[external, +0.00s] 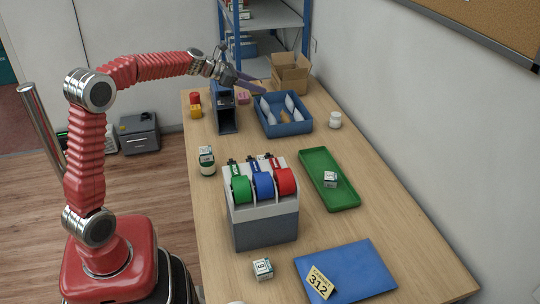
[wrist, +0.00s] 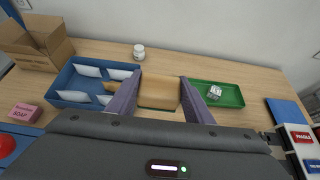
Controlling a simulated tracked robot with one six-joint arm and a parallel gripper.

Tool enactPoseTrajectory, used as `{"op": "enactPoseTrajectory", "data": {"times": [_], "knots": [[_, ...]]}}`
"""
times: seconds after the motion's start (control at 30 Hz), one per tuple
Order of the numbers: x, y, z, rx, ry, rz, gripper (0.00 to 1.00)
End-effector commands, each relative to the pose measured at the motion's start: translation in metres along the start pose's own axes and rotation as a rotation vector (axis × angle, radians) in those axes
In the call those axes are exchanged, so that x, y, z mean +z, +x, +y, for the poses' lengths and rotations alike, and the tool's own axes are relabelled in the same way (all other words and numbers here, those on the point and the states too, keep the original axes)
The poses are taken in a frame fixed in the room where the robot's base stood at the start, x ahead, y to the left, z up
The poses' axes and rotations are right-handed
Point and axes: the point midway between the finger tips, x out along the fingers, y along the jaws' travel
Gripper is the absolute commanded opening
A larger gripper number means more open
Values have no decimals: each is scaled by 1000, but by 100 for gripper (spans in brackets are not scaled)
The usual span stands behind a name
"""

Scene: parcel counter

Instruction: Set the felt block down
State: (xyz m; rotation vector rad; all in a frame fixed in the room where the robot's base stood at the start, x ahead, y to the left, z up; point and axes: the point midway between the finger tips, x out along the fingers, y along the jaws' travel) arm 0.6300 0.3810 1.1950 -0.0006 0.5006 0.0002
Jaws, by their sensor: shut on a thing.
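The felt block (wrist: 158,92) is a tan block with a thin dark strip along its near lower edge. It sits between the two purple-grey fingers of my gripper (wrist: 160,84) in the wrist view, with both fingers against its sides. In the external view my gripper (external: 252,83) is stretched out over the far part of the counter, near the blue tray. The block is mostly hidden there by the fingers. It appears held above the counter; its underside and exact height cannot be seen.
The blue tray (external: 284,123) holds white packets. The green tray (external: 315,166) holds a white cube (external: 330,179). A white jar (external: 335,120), a cardboard box (external: 291,73), a dark upright holder (external: 225,115) and a tape dispenser (external: 264,222) stand around. Bare counter lies between the trays.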

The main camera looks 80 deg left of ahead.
Motion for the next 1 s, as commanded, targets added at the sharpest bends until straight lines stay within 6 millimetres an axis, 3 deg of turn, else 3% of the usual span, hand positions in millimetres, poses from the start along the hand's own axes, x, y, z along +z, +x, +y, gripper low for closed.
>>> {"op": "enactPoseTrajectory", "data": {"times": [0.4,0.77,1.0], "knots": [[47,-26,0,1,3,-3,24],[16,-70,32,6,-3,11,24],[-13,-123,58,9,-7,14,24]]}}
